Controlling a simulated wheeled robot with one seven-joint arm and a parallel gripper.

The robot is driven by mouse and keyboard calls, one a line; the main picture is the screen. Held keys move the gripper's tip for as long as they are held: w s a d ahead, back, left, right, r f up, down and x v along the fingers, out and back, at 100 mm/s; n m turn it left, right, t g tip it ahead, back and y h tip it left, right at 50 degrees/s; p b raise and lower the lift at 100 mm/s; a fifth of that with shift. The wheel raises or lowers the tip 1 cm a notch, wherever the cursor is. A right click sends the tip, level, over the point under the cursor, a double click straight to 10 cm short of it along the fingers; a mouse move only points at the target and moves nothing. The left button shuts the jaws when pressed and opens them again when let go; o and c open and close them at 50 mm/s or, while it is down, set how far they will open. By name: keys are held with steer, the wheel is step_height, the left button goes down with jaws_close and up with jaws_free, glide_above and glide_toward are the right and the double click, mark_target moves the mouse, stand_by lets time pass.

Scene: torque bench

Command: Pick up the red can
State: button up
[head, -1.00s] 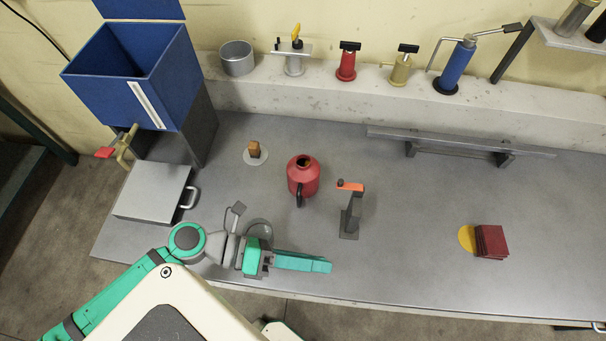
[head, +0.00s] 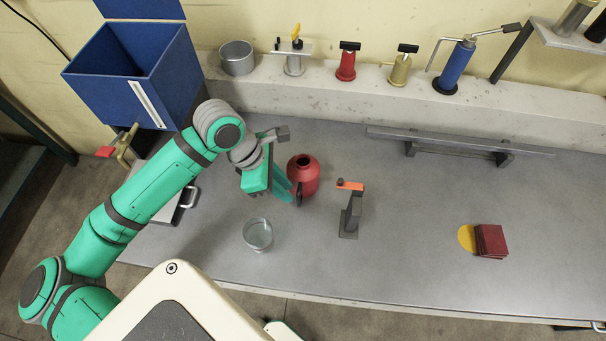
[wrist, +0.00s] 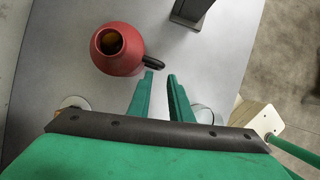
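The red can (head: 304,172) stands upright on the grey bench, with a round open mouth and a dark handle on its front side. In the wrist view the can (wrist: 118,50) is at the upper left, and its black handle (wrist: 153,63) points toward my fingertips. My gripper (head: 290,193) is just left of and in front of the can in the head view. In the wrist view my gripper (wrist: 159,76) has its two green fingers apart with nothing between them. The left fingertip is very close to the handle; whether they touch I cannot tell.
A clear glass (head: 258,235) stands in front of my gripper. A dark stand with an orange top (head: 350,211) is right of the can. Dark red blocks (head: 491,241) and a yellow disc (head: 466,239) lie farther right. A blue bin (head: 131,72) is at the left.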

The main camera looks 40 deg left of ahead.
steer(key=shift+x, duration=3.15)
steer(key=shift+w+d+f, duration=0.15)
jaws_close()
